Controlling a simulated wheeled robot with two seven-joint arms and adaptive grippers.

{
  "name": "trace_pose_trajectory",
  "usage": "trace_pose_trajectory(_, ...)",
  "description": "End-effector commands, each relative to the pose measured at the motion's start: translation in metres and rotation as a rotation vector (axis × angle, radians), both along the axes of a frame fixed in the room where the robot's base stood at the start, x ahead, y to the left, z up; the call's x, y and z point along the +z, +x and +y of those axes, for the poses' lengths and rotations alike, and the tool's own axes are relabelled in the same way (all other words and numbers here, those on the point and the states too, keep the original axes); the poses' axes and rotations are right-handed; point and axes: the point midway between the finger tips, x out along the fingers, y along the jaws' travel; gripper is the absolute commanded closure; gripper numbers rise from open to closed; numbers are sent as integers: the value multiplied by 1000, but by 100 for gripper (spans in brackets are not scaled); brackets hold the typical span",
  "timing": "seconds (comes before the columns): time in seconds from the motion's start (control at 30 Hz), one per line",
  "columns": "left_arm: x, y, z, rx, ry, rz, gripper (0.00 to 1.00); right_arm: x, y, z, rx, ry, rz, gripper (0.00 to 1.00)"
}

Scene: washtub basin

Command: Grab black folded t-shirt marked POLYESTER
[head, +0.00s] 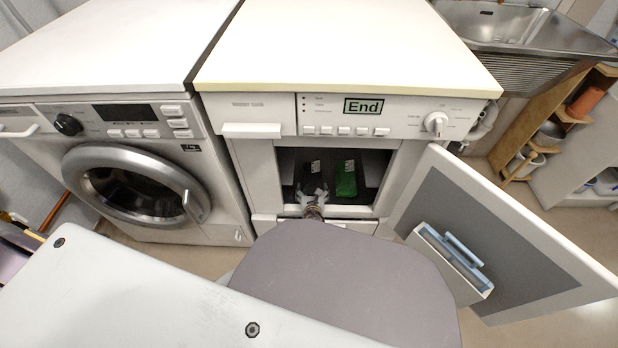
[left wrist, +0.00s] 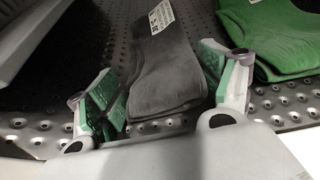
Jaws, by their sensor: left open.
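A black folded t-shirt (left wrist: 165,75) with a white label lies on the perforated metal floor inside the machine. In the head view the t-shirt (head: 315,177) is at the left of the opening, partly hidden by my gripper. The label's text is too small to read. My left gripper (head: 313,196) reaches into the opening at the front of the t-shirt. In the left wrist view the gripper (left wrist: 163,92) is open, with green-padded fingers on either side of the t-shirt's near end. A gap shows beside the left finger. My right gripper is not in view.
A green folded garment (head: 346,181) with a white label lies right of the black one, close to my right-hand finger. The machine's open door (head: 500,235) swings out to the right. A closed front-loading washer (head: 135,185) stands on the left.

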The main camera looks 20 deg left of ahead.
Motion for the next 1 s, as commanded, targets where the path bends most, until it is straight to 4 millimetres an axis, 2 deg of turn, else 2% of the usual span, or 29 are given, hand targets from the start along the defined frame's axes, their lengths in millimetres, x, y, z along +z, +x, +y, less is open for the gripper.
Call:
trace_pose_trajectory(0.53,0,0,-1,0,1,0,20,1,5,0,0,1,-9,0)
trace_pose_trajectory(0.8,0,0,-1,0,0,-1,54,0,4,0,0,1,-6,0)
trace_pose_trajectory(1.0,0,0,-1,0,0,-1,57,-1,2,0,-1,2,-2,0)
